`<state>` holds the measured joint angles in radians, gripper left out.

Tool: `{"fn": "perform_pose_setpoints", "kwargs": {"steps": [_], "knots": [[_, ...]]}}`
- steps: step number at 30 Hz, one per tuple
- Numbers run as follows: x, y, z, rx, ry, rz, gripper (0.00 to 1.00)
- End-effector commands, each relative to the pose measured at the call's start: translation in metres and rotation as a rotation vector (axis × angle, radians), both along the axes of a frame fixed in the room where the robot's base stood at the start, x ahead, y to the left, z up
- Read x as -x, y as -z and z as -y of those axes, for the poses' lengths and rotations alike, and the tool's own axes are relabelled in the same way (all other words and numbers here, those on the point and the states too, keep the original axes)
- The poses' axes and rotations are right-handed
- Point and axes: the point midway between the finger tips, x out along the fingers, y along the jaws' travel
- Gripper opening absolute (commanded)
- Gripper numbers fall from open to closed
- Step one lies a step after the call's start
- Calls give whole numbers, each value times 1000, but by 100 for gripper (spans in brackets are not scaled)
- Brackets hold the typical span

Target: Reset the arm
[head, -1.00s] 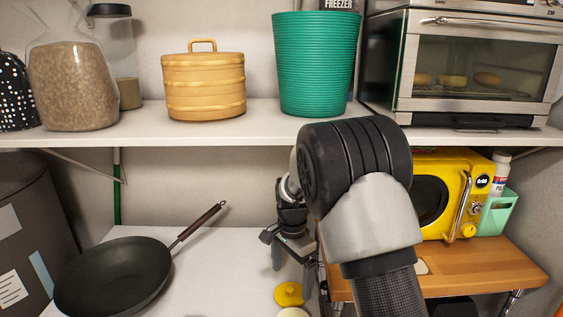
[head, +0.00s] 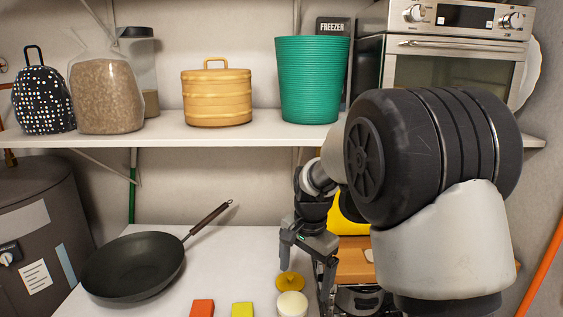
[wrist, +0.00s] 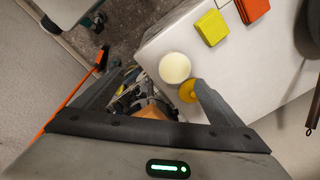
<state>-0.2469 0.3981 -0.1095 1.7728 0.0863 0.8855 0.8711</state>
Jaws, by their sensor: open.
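My gripper (head: 305,268) hangs fingers-down above the right edge of the white lower surface, close to a yellow round object and a white round object in the head view. It is open, with nothing between its fingers. In the wrist view, my gripper (wrist: 150,95) shows its two fingers spread wide, over the surface's edge and the floor clutter beyond. The arm reaches in from the right and covers most of the yellow microwave (head: 347,224).
The white lower surface (head: 225,262) holds a black pan (head: 133,266), orange and yellow blocks (head: 202,307), a yellow round object (head: 290,283) and a white one (head: 292,303). The shelf (head: 170,134) above bears a basket (head: 217,97), green bin (head: 311,80) and oven (head: 455,55).

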Motion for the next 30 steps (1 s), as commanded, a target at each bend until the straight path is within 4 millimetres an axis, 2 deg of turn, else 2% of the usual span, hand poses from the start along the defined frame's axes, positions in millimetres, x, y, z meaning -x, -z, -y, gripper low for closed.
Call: {"fn": "perform_pose_setpoints", "kwargs": {"steps": [1,5,9,13,18,21,25,30], "knots": [[8,-21,5,-5,-28,24,91],[38,-68,21,-5,-131,85,91],[88,-121,41,18,-280,173,91],[141,-156,59,67,-429,259,91],[202,-175,75,157,-599,346,91],[226,-177,81,206,-671,378,91],[242,-175,85,246,-726,396,91],[247,-174,86,257,-743,399,91]]}}
